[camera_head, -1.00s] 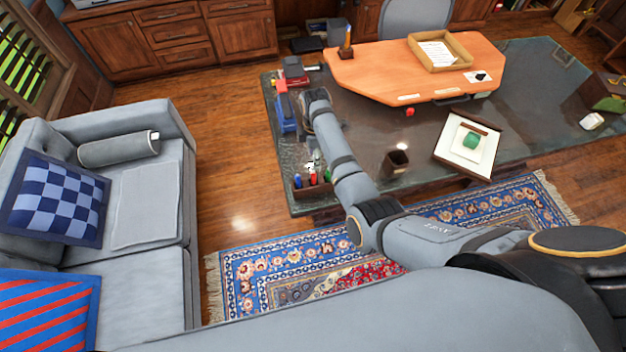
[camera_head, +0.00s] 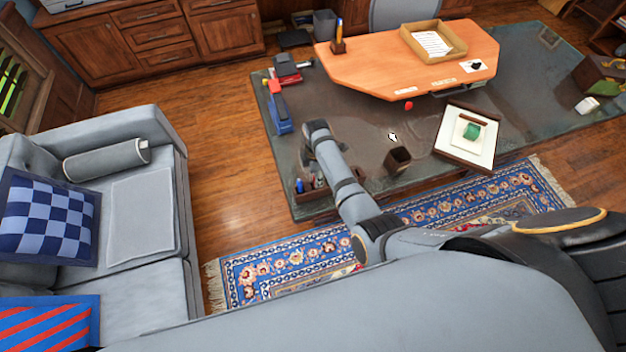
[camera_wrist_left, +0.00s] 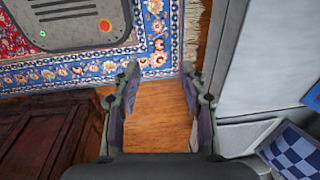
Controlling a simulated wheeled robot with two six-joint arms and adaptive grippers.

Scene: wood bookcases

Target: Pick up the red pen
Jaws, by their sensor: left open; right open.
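A dark pen holder (camera_head: 299,196) stands at the near left corner of the glass-topped desk. A blue pen (camera_head: 299,185) shows in it; the red pen cannot be made out clearly now, as my right arm covers part of the holder. My right gripper (camera_head: 308,150) is at the end of that arm, over the desk near the holder. Its fingers are mostly hidden, and no held object shows. My left gripper (camera_wrist_left: 160,80) is open and empty in the left wrist view, above the wood floor and rug edge.
A blue stapler-like object (camera_head: 279,112) and a red item (camera_head: 286,68) lie on the desk's left side. A grey sofa (camera_head: 150,210) stands left, with open floor between.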

